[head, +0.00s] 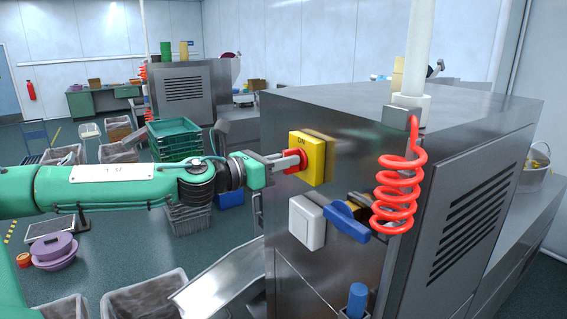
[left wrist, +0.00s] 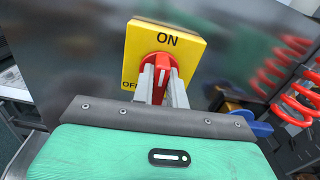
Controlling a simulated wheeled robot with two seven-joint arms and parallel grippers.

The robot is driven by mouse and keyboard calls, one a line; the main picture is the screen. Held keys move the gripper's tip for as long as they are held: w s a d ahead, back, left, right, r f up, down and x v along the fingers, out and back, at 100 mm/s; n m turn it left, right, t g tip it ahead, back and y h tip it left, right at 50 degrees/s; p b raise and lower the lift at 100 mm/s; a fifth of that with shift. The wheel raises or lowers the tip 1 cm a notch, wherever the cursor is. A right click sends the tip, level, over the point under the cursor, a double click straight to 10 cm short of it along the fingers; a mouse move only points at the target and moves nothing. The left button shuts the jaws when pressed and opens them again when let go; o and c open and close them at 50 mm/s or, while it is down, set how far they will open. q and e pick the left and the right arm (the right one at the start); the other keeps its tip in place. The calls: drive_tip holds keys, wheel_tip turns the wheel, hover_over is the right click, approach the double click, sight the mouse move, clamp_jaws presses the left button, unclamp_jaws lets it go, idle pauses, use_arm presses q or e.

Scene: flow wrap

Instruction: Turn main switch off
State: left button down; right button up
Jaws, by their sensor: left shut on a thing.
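The main switch is a yellow plate (head: 318,165) with a red rotary handle (head: 293,167) on the side of a steel machine cabinet. The plate reads ON at the top and OFF at the lower left in the left wrist view (left wrist: 190,58). The red handle (left wrist: 161,66) stands upright there, its white mark near ON. My left gripper (head: 288,164) comes from the left and is shut on the red handle, one finger on each side. My right gripper is in neither view.
Below the switch are a white box (head: 306,222) and a blue-handled valve (head: 346,221). A coiled red hose (head: 399,185) hangs on the cabinet (head: 340,110). A metal chute (head: 218,281) sticks out below my left arm. Green crates (head: 174,139) stand behind it.

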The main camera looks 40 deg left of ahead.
use_arm(q)
drive_tip(key=n+b, duration=0.2)
drive_tip(key=n, duration=0.2)
drive_tip(key=n+b, duration=0.2)
drive_tip(key=n, duration=0.1)
drive_tip(key=shift+a+f+n, duration=0.15)
drive_tip(key=shift+f+n, duration=0.05)
drive_tip(key=shift+n, duration=0.2)
drive_tip(key=n+b, duration=0.1)
drive_tip(key=n, duration=0.3)
drive_tip(key=shift+f, duration=0.1)
drive_tip(key=n, duration=0.3)
drive_tip(key=shift+w+a+n+b, duration=0.1)
drive_tip(key=shift+n+b, duration=0.2)
drive_tip(key=shift+b, duration=0.1)
drive_tip(key=shift+n, duration=0.9)
drive_tip(key=c, duration=1.4)
unclamp_jaws()
drive_tip(key=shift+w, duration=0.1)
